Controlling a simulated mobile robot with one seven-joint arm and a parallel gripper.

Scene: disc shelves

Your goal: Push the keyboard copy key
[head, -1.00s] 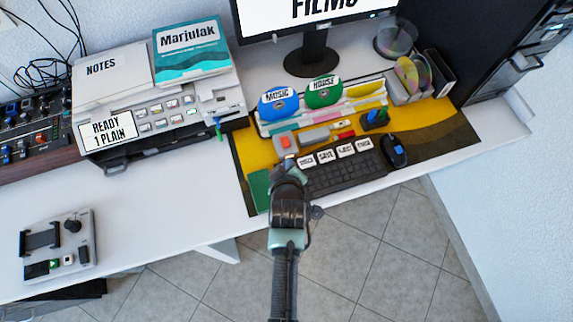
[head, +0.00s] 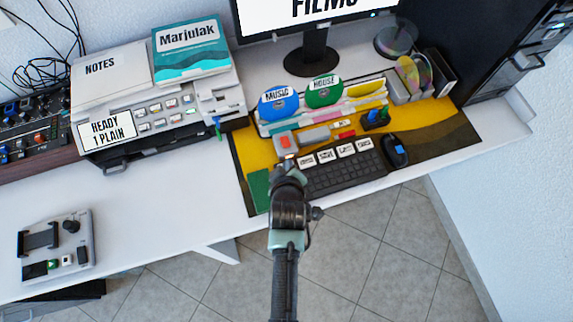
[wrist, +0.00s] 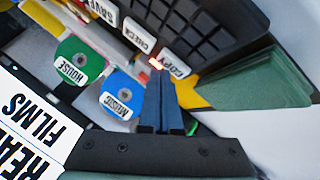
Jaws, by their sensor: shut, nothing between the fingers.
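The black keyboard (head: 345,176) lies on the yellow and dark mat, with a row of white labelled keys along its far edge. The copy key (wrist: 174,66) is white, reads COPY and is the end key beside the green booklet in the wrist view. In the head view it is the leftmost white key (head: 307,161), its label too small to read. My gripper (wrist: 158,80) is shut and empty, its tips close beside the copy key. A small orange glow shows at the tips. I cannot tell whether they touch the key. In the head view my gripper (head: 285,163) is left of that key.
A green booklet (head: 259,190) lies left of the keyboard, and a mouse (head: 394,150) stands right of it. A grey device with a red button (head: 286,142) and disc holders with blue (head: 278,104) and green (head: 323,93) discs stand behind.

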